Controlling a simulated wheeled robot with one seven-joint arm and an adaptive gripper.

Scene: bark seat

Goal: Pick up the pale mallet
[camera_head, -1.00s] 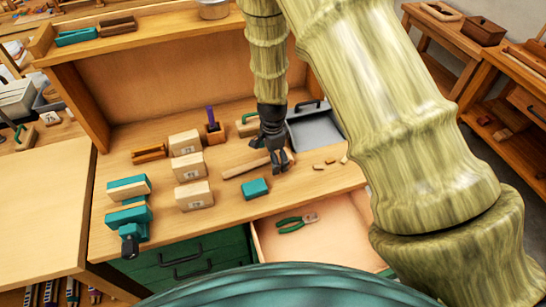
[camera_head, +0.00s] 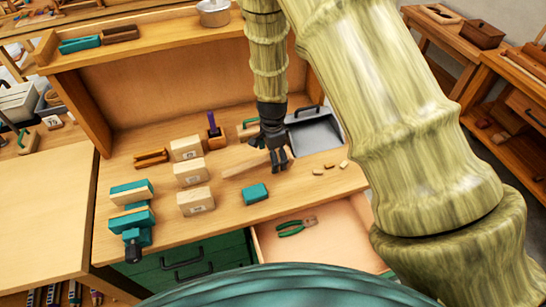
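The pale mallet (camera_head: 243,167) shows as a long light-wood piece in the middle of the workbench, slanting up to the right toward my fingers. Its right end is hidden at the gripper, so I cannot make out its head clearly. My dark gripper (camera_head: 279,165) points down at that end, its fingers around it. The mallet moves with the gripper and appears slightly raised off the bench top. The fingers' exact hold is too small to see.
A teal block (camera_head: 256,193) lies just in front. Pale labelled boxes (camera_head: 195,201) stand to the left, with a teal vise (camera_head: 132,217) beyond. A grey dustpan (camera_head: 314,133) and small wood bits (camera_head: 330,167) are to the right. An open drawer (camera_head: 340,232) holds green pliers (camera_head: 296,227).

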